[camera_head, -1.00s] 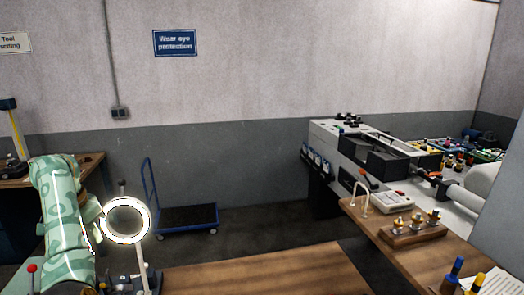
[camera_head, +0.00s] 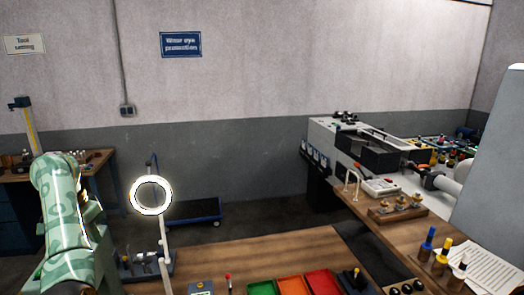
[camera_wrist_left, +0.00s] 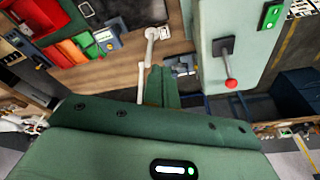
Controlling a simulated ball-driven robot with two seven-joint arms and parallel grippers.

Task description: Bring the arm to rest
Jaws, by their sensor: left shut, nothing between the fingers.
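My left arm (camera_head: 68,220), in patterned pale green, stands at the left of the head view with its upper part raised and its lower part running out of the bottom edge. Its fingertips cannot be made out there. In the left wrist view my left gripper (camera_wrist_left: 162,86) shows its green fingers shut together with nothing between them. They lie in front of the wooden bench in the picture; the gap to it cannot be judged. My right gripper is in neither view.
A lit ring lamp (camera_head: 137,195) stands on the bench (camera_head: 235,255) beside my left arm. Green (camera_head: 261,287), orange (camera_head: 292,285) and red (camera_head: 322,282) bins sit at the near edge. A lathe (camera_head: 345,150) is at right. A blue trolley (camera_head: 195,211) stands on the floor behind.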

